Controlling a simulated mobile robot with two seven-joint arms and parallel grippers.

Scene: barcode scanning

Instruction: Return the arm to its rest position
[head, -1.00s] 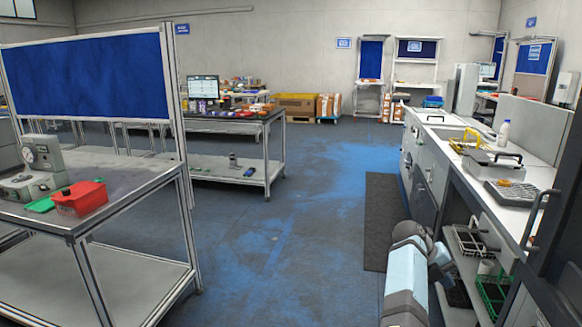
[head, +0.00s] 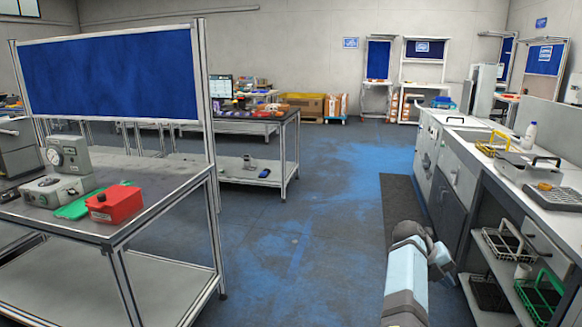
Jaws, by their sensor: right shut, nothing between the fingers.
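My right arm (head: 406,278) stands in the lower right of the head view, with a light blue link between dark grey joints. My left arm and left gripper are not in view.
A white counter (head: 468,137) with racks below runs along the right. The blue floor (head: 300,220) between them is clear.

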